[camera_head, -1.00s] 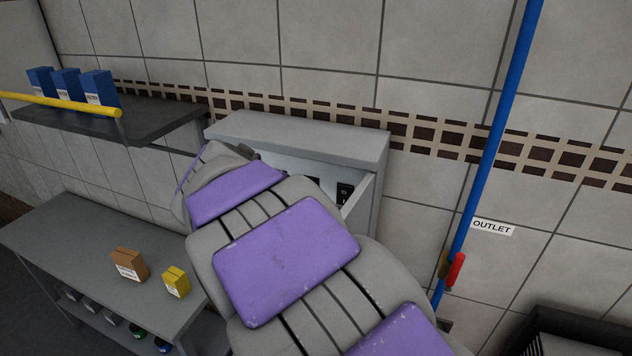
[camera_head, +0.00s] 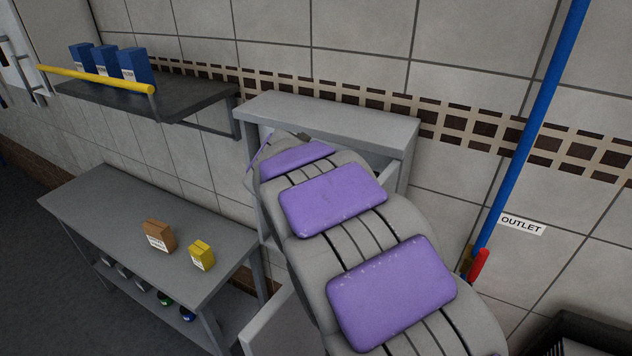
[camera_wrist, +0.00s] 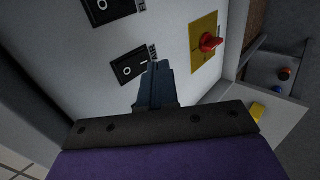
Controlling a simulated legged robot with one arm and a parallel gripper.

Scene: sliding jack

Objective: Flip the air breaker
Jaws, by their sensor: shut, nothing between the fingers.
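In the wrist view, my gripper (camera_wrist: 155,78) is shut and empty, its dark fingertips in front of the cabinet's light panel. A black rocker switch marked with a circle and a bar (camera_wrist: 132,66) lies just left of the fingertips. I cannot tell whether they touch it. A second black switch (camera_wrist: 106,8) is above it, cut by the top edge. A red rotary knob (camera_wrist: 209,42) on a yellow plate is to the right. In the head view, the grey cabinet (camera_head: 330,114) stands at the wall; my arm hides its switches and my gripper's fingers.
A grey bench (camera_head: 120,215) with a brown box (camera_head: 158,236) and a yellow box (camera_head: 202,256) is at the left. A dark shelf (camera_head: 185,100) with blue boxes and a yellow bar (camera_head: 95,79) is above. A blue pipe (camera_head: 530,125) with a red handle (camera_head: 479,265) is right of the cabinet.

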